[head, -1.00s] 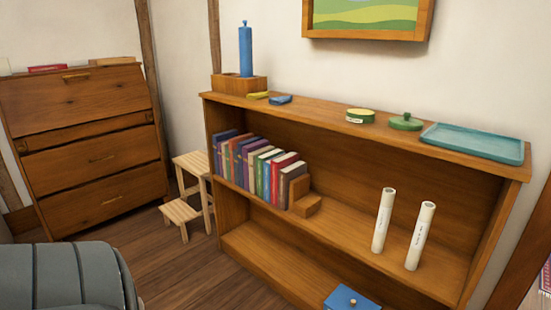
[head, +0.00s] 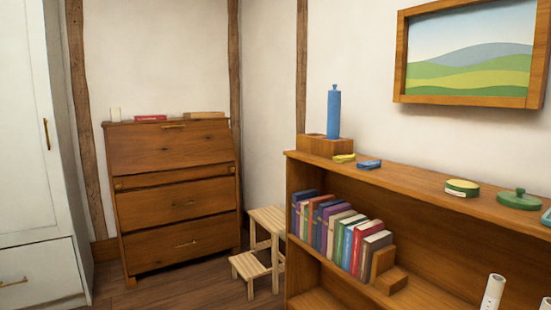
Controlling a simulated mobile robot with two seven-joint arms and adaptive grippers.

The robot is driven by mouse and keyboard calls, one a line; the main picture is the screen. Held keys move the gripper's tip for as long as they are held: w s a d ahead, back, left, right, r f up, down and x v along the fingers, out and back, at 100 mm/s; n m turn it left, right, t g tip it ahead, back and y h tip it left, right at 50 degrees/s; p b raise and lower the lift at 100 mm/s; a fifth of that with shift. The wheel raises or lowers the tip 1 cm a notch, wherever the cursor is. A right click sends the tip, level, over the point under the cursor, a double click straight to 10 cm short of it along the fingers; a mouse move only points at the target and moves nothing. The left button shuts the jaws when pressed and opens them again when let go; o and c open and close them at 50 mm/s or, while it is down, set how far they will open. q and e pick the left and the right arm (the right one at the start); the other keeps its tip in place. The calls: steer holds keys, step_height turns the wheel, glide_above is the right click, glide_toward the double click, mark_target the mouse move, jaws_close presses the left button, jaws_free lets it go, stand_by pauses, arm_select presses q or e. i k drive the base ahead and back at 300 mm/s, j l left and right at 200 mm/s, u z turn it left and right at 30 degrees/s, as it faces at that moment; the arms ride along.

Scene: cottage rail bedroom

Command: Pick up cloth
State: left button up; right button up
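A small yellow item (head: 343,158) and a small blue item (head: 369,164) lie flat on top of the wooden bookshelf (head: 420,183), near its left end. They are too small to tell whether either is a cloth. No other clear cloth shows in the head view. Neither of my grippers is in view.
A blue bottle (head: 334,112) stands by a wooden box (head: 325,145) on the shelf top. A round tin (head: 462,188) and a green lidded dish (head: 519,199) are further right. A step stool (head: 258,255), dresser (head: 176,205) and white wardrobe (head: 35,150) stand left. Some floor (head: 190,287) is clear.

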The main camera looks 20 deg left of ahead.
mark_target(347, 157)
steer(key=i+l+u, duration=0.2)
steer(key=u, duration=0.2)
steer(key=i+l+u, duration=0.2)
steer(key=l+u, duration=0.25)
steer(key=i+l, duration=0.15)
steer(key=l, duration=0.15)
steer(key=i+l, duration=0.15)
steer(key=l, duration=0.15)
steer(key=i+l, duration=0.1)
steer(key=l, duration=0.15)
